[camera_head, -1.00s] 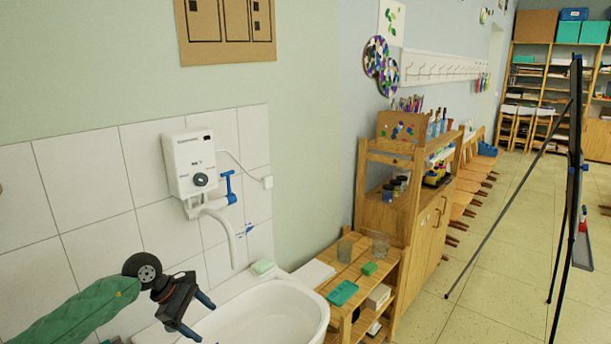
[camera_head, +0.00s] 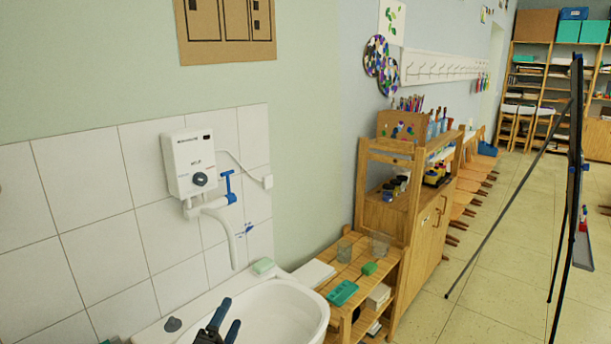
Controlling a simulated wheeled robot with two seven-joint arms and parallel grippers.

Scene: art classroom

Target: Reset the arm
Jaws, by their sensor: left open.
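My left gripper (camera_head: 225,322) shows at the bottom of the head view, in front of the white sink basin (camera_head: 290,296). Its two dark blue-grey fingers point up and are spread apart, with nothing between them. Most of the left arm is below the picture's edge. My right gripper is not in view.
A white water heater (camera_head: 189,163) with a blue tap handle (camera_head: 229,186) hangs on the tiled wall above the sink. A wooden shelf (camera_head: 386,262) stands right of the sink. A black easel (camera_head: 573,170) stands farther right on open floor.

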